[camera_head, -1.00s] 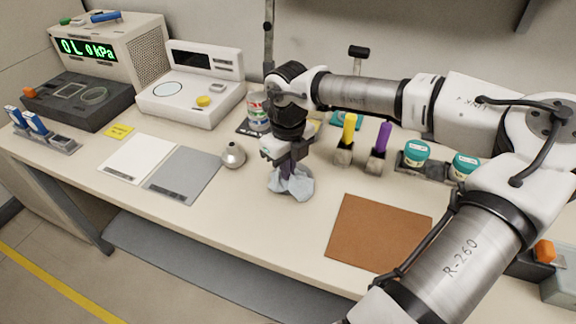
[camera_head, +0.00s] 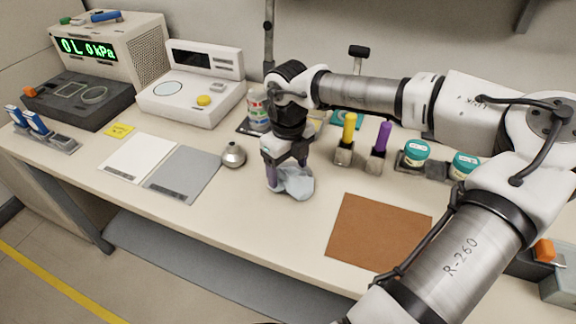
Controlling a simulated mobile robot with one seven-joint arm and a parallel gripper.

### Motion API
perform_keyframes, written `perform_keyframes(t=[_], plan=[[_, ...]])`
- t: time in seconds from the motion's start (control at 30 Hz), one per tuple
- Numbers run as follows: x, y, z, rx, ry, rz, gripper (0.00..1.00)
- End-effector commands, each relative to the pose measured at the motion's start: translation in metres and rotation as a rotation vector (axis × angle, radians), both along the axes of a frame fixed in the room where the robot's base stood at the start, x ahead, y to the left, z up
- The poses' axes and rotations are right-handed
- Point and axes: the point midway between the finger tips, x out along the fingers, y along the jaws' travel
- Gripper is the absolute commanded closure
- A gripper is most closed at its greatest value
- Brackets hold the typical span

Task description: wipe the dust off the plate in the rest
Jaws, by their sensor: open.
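A pale blue crumpled cloth (camera_head: 297,183) lies on the bench in the middle. My gripper (camera_head: 286,172) points down at it with its fingers apart. The left finger is beside the cloth's left edge; the other finger is partly hidden, and I cannot tell whether either touches the cloth. A grey rest (camera_head: 62,146) with blue-ended pieces (camera_head: 36,123) stands at the far left of the bench. I cannot tell which piece is the plate, and any dust is too small to see.
A silver bulb blower (camera_head: 233,155) stands left of the gripper. White (camera_head: 138,158) and grey (camera_head: 184,174) mats lie farther left. A brown mat (camera_head: 380,232), yellow (camera_head: 348,135) and purple (camera_head: 382,140) handled tools and teal-lidded jars (camera_head: 416,152) are to the right. The front middle is clear.

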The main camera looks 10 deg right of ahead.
Motion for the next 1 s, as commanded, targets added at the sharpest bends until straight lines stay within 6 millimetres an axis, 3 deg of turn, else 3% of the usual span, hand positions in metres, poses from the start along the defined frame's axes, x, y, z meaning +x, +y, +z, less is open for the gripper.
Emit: perform_keyframes(t=[0.57,1.0], plan=[[0.0,0.0,-0.026,0.0,0.0,0.0,0.27],[0.0,0.0,-0.023,0.0,0.001,0.0,0.58]])
